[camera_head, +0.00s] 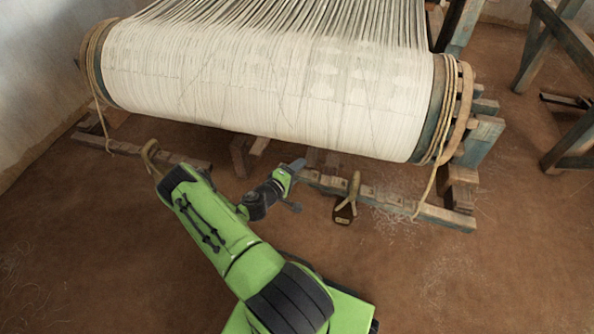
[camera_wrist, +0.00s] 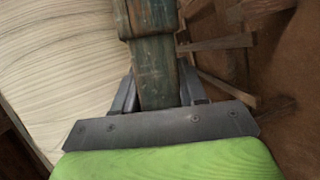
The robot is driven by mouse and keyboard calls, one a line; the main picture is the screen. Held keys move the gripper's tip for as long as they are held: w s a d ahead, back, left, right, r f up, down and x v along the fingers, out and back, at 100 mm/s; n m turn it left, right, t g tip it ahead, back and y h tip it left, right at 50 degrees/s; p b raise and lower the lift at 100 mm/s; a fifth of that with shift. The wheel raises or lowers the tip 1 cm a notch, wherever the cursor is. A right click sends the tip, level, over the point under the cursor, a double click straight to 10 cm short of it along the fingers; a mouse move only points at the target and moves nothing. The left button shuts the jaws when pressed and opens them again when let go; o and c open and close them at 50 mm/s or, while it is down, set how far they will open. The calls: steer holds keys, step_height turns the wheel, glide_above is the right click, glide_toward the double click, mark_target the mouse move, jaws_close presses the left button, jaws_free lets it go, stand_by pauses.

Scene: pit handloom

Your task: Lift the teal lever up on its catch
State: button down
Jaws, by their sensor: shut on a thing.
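The teal lever (camera_wrist: 157,72) is a worn, blue-green painted wooden bar with a browner, thicker part (camera_wrist: 150,18) at the top of the wrist view. My gripper (camera_wrist: 158,90) is shut on its near end, with one dark finger on each side. In the head view my gripper (camera_head: 292,178) is at the left end of a low wooden rail, below the cloth roll. The lever is hard to make out there, and I cannot tell where its catch is.
The big roll of white cloth (camera_head: 265,85) lies just behind my gripper and fills the left of the wrist view. Timber frames (camera_head: 560,45) stand at right.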

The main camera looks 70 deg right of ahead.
steer(key=shift+f, duration=0.3)
steer(key=c, duration=0.7)
jaws_free()
steer(key=shift+c, duration=0.2)
steer(key=shift+a, duration=0.1)
steer(key=p+v, duration=0.3)
steer(key=v, duration=1.2)
steer(key=shift+a, duration=0.35)
steer(key=shift+w+r, duration=0.1)
